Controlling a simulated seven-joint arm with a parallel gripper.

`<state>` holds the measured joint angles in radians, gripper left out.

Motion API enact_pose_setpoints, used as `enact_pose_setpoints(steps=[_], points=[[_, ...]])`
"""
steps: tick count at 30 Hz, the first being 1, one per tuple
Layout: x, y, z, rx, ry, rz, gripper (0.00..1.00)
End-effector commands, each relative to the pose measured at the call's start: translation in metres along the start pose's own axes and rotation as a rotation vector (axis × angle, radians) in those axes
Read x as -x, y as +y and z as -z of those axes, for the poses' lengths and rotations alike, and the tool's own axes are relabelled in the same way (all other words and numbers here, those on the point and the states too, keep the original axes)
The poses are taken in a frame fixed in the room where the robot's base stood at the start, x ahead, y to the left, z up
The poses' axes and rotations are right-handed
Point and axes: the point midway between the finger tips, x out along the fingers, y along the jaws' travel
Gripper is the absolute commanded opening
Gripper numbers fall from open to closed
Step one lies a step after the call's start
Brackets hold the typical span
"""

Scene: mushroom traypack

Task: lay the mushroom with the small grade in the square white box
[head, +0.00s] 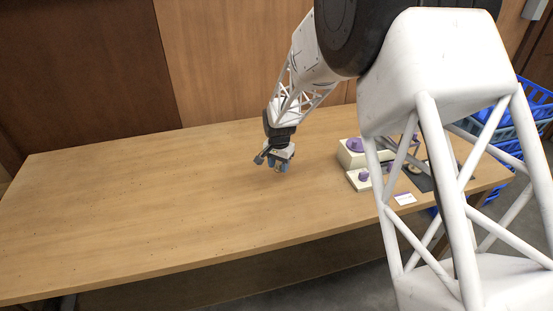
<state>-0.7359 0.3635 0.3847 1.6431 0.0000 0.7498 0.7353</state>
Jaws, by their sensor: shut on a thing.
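My gripper (277,164) hangs over the middle of the wooden table, pointing down, with blue fingertips. It is shut on a small brownish thing low between the fingertips, which I take as the mushroom; its shape and any grade mark are too small to read. My arm partly hides this area.
A dark mat (423,182) with small items lies at the table's right, partly behind my arm. A white card (405,199) lies near the front edge. Blue crates (537,105) stand beyond the table at right. The table's left and middle (150,210) are clear.

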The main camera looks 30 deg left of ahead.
Motion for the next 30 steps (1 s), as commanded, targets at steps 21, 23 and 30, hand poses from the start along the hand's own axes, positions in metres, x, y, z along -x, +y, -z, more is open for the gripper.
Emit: enact_pose_setpoints(steps=[21, 23, 30], points=[[0.009, 0.061, -0.069, 0.0, 0.0, 0.0, 0.33], [0.009, 0.063, -0.071, 0.0, 0.0, 0.0, 0.33], [0.01, 0.066, -0.075, 0.0, 0.0, 0.0, 0.33]])
